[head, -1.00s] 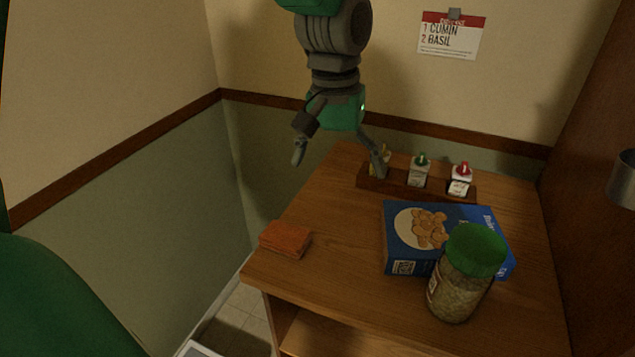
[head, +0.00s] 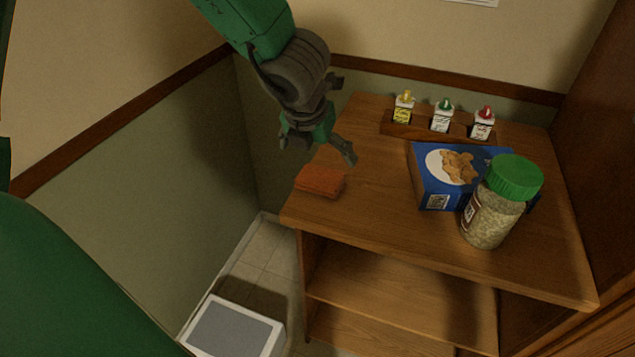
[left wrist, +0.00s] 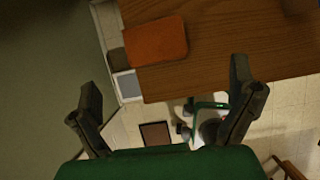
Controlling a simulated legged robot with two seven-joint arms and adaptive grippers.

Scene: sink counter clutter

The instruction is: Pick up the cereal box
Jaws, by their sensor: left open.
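The blue cereal box (head: 432,185) lies flat on the wooden counter, with a picture of round pieces on its top face. A jar with a green lid (head: 492,205) stands at its front right and hides part of it. My left gripper (head: 318,150) is open and empty, above the counter's left edge, left of the box and apart from it. In the left wrist view its two fingers (left wrist: 168,108) are spread with nothing between them. The cereal box is not in the left wrist view. My right gripper is not in view.
An orange-brown folded cloth or sponge (head: 320,181) lies at the counter's left edge, also in the left wrist view (left wrist: 155,41). A wooden rack (head: 425,131) with three small bottles stands behind the box.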

